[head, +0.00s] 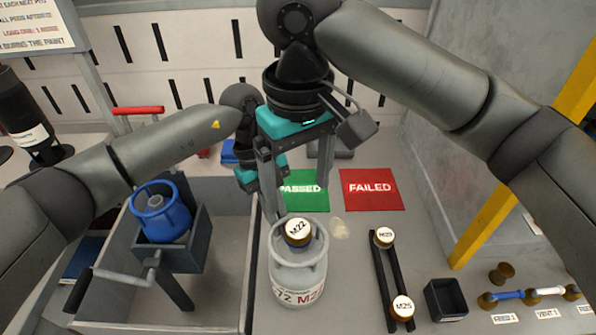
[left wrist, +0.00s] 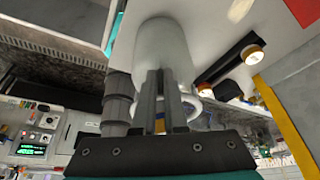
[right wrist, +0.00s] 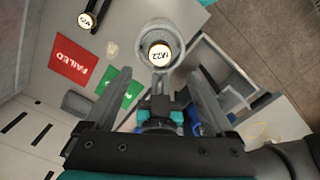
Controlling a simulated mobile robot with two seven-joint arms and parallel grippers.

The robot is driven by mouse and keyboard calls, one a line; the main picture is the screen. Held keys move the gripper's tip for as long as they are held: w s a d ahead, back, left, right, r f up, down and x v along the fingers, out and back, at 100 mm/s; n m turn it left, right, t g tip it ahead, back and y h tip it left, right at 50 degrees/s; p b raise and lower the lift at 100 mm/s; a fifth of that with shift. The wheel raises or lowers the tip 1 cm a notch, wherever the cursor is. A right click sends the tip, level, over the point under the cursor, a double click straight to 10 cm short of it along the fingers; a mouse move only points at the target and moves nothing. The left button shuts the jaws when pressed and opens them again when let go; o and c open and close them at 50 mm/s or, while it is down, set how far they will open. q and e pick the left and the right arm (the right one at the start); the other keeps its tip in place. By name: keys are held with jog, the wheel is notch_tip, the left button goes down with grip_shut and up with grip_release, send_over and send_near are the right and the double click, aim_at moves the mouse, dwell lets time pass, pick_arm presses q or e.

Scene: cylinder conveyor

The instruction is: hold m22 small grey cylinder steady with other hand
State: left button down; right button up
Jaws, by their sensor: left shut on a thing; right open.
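The small grey cylinder (head: 297,275) stands upright on the grey table, with a round M22 cap (head: 298,232) on top inside its collar. It also shows in the left wrist view (left wrist: 163,42) and the right wrist view (right wrist: 173,38). My left gripper (left wrist: 160,78) is shut on the cylinder's collar at its far side; in the head view its fingers are mostly hidden behind the right gripper. My right gripper (right wrist: 152,82) is open and empty, pointing down above and behind the cylinder, one finger on each side of the left gripper in the right wrist view.
Green PASSED (head: 306,189) and red FAILED (head: 371,189) mats lie behind the cylinder. To its right is a black rack (head: 388,275) with caps marked M23 and M25, then a black box (head: 446,299). To its left, a blue cylinder (head: 161,215) sits in a grey holder.

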dwell(0.3)
pick_arm(q)
jog(key=c, duration=0.9)
grip_release()
